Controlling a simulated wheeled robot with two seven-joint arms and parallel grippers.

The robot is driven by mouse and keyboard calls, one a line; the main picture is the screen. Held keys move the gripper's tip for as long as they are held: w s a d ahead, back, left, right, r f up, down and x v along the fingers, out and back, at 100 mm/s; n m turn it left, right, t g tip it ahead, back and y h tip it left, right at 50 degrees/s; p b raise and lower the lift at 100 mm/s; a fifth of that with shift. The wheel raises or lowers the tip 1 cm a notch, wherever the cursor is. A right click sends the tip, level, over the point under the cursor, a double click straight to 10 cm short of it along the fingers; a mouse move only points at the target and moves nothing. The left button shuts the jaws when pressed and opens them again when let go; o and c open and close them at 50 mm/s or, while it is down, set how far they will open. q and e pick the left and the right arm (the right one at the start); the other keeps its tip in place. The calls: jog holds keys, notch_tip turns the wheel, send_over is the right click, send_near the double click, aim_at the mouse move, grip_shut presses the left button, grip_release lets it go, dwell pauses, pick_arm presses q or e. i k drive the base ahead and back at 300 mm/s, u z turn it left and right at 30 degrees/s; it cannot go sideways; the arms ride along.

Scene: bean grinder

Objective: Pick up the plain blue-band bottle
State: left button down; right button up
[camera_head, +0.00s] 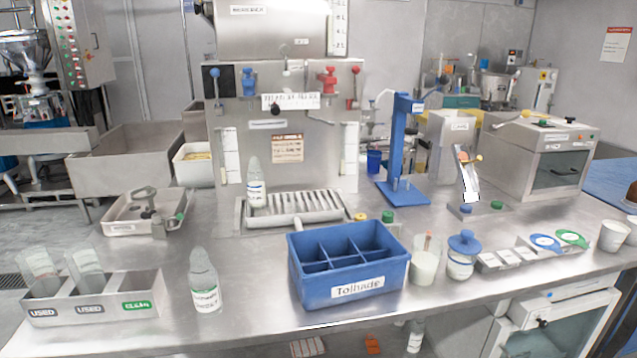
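A small white bottle (256,186) with a narrow top and what looks like a blue band on its label stands upright on the ribbed metal drip tray (300,213) of the large machine. Neither of my grippers shows in the head view, and nothing touches either bottle.
A blue divided bin (347,290) with empty-looking compartments stands at the front middle. A steel holder (95,315) marked USED and CLEAN is at the front left. A blue stand (402,175), cup (424,267) and blue-lidded jar (461,262) are to the right.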

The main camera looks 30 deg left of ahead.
aim_at(256, 178)
jog(key=z, duration=0.1)
jog(key=i, duration=0.15)
jog(key=u, duration=1.3)
